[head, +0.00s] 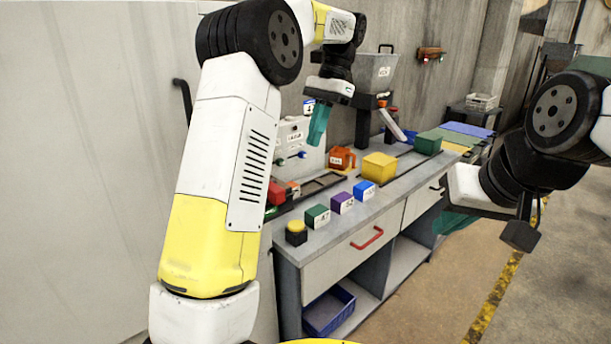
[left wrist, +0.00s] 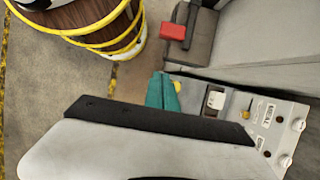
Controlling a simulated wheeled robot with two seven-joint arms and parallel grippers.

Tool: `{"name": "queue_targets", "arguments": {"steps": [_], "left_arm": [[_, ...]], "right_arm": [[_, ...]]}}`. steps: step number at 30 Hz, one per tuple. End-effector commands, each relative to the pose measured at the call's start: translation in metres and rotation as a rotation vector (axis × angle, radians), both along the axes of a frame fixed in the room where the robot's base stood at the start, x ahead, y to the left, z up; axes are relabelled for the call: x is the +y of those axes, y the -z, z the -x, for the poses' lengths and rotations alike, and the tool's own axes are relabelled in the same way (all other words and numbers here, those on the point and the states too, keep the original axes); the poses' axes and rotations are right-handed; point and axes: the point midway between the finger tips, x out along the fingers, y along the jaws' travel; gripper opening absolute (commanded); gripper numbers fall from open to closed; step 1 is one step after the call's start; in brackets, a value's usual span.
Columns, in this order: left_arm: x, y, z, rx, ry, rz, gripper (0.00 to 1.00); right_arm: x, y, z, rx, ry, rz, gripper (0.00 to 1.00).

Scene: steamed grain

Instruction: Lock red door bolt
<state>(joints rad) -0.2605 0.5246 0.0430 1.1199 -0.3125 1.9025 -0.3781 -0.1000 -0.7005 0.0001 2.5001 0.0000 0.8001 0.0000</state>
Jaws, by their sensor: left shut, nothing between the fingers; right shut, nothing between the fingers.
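In the left wrist view, a red block-shaped grip (left wrist: 173,32) sits on a dark bar against a grey surface. It may be the red door bolt; I cannot tell whether it is locked. My left gripper (head: 317,125) has teal fingers, shut and empty, pointing down above the bench. Its fingers also show in the left wrist view (left wrist: 162,92), apart from the red grip in the picture. My right gripper (head: 452,222) is shut and empty at the right, partly hidden by its own wrist. In the head view, no bolt is clearly identifiable.
A white panel box (head: 293,135) stands behind. A yellow-hooped barrel (left wrist: 105,25) shows in the wrist view. The floor at right (head: 440,300) is clear.

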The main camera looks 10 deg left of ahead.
Motion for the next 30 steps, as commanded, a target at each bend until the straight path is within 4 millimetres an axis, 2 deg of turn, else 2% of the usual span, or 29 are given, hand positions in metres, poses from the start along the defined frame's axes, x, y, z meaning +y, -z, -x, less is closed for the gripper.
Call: {"name": "queue_targets", "arguments": {"steps": [7,11,24,30], "left_arm": [[0.001,0.003,0.001,0.0,-0.001,0.0,0.0],[0.004,0.015,0.005,0.001,-0.001,0.0,0.0],[0.026,0.096,0.033,0.001,-0.003,0.0,0.0],[0.042,0.093,0.054,-0.001,-0.002,0.001,0.0]], "right_arm": [[0.0,0.0,0.0,0.0,0.0,0.0,0.0],[0.0,0.0,0.0,0.0,0.0,0.0,0.0],[0.0,0.0,0.0,0.0,0.0,0.0,0.0],[0.0,0.0,0.0,0.0,0.0,0.0,0.0]]}}
